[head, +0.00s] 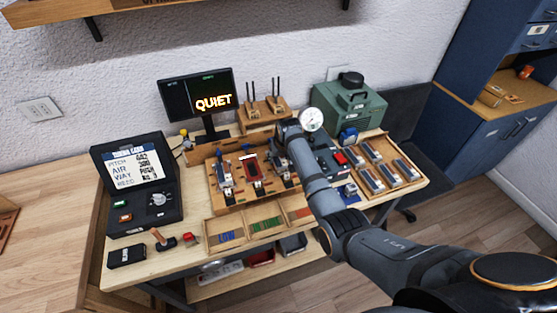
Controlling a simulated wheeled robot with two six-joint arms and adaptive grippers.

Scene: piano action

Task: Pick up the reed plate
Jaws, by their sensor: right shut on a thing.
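My right arm comes in from the lower right and reaches over the bench. Its gripper (287,172) points down at the right part of the wooden fixture board (236,200). The gripper is small in view and partly hidden by my own wrist and forearm. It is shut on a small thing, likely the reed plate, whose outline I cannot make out. I cannot tell whether that thing touches the board. My left gripper is not in view.
A dark monitor (185,97) reads QUIET. A green machine (348,108) stands behind my arm. A tray (412,184) of several metal-topped blocks is at the right. A black control case (137,195) stands at the left. Divided bins (228,241) line the front.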

